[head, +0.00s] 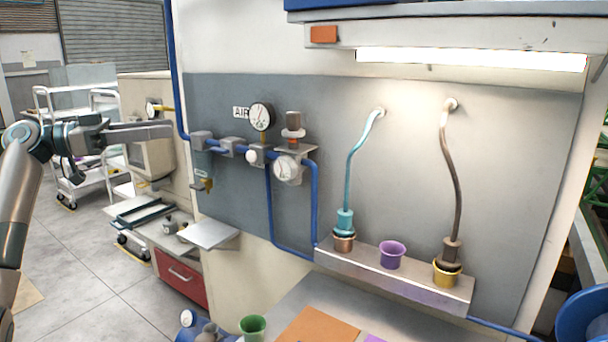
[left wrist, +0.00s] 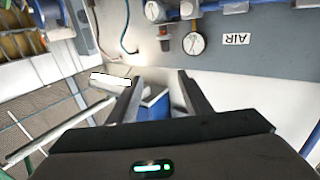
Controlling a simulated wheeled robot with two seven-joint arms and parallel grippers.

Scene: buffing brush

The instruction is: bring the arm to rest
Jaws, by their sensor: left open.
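My left gripper (head: 150,132) reaches in from the left in the head view, held in the air in front of the machine and carts. In the left wrist view its two fingers (left wrist: 158,98) are apart with nothing held between them. A teal brush (head: 345,222) on a teal hose sits at the copper cup on the wall shelf. A dark brown brush (head: 452,252) on a brown hose sits at the yellow cup. My left gripper is well away from both. My right gripper is not in view.
A purple cup (head: 392,254) stands on the shelf (head: 400,282) between the brushes. Blue air pipes and gauges (head: 262,116) run along the grey panel. A green cup (head: 253,327) and an orange board (head: 318,328) are on the bench below. A white cart (head: 80,130) stands behind my left arm.

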